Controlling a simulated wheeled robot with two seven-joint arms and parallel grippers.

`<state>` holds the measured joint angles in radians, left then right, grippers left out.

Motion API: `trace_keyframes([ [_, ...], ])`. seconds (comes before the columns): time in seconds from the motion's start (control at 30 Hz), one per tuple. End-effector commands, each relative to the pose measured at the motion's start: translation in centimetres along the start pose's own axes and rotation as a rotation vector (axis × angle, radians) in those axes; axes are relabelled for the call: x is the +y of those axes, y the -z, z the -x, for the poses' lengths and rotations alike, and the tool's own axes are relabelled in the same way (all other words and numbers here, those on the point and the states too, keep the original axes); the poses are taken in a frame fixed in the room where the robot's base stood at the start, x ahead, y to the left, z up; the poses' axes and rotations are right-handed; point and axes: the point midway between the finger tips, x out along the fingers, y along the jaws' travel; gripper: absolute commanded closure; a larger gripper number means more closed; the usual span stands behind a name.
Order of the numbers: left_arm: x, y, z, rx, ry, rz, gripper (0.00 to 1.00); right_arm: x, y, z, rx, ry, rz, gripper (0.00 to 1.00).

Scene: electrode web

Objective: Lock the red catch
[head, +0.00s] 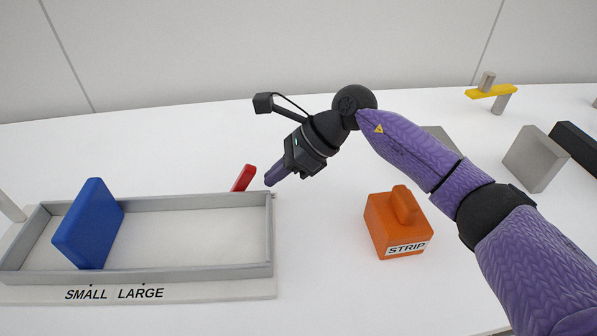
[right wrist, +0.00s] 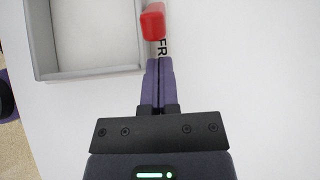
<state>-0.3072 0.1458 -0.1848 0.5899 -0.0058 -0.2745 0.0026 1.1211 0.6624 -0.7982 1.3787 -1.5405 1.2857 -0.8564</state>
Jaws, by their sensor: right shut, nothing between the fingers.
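The red catch (head: 243,178) is a small red lever at the back right corner of the grey tray (head: 272,235). In the head view it leans up to the right. In the right wrist view the red catch (right wrist: 152,22) lies just beyond my fingertips, beside the tray wall (right wrist: 95,73). My right gripper (head: 272,178) is shut and empty, just right of the catch, with a small gap seen between them. In the right wrist view its fingers (right wrist: 159,62) are together and partly cover dark lettering. My left gripper is not in view.
A blue block (head: 88,225) stands tilted in the tray, above the SMALL and LARGE labels. An orange STRIP block (head: 395,228) stands right of the tray. A grey block (head: 535,158) and a yellow bar (head: 491,91) are farther right. White table is clear behind the tray.

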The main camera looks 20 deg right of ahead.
Motion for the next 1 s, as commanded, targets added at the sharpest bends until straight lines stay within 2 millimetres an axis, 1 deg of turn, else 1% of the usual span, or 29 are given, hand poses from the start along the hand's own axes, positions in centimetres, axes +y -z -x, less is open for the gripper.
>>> trace_keyframes([
  [0.1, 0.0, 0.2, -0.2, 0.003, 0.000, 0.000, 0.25, 0.0, -0.9, -0.2, 0.000, -0.001, 0.001, 1.00],
  [0.17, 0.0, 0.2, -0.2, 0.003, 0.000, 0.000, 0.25, 0.0, -1.1, -0.3, 0.000, -0.002, 0.000, 1.00],
  [0.53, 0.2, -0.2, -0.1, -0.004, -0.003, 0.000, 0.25, 0.0, -1.2, -0.2, 0.004, -0.001, -0.001, 1.00],
  [0.8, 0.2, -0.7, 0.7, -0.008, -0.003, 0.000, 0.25, 0.0, -1.8, -0.1, 0.056, 0.000, 0.000, 1.00],
  [1.0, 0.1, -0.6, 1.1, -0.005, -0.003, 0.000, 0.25, 0.0, -2.0, -0.1, 0.088, 0.000, 0.000, 1.00],
])
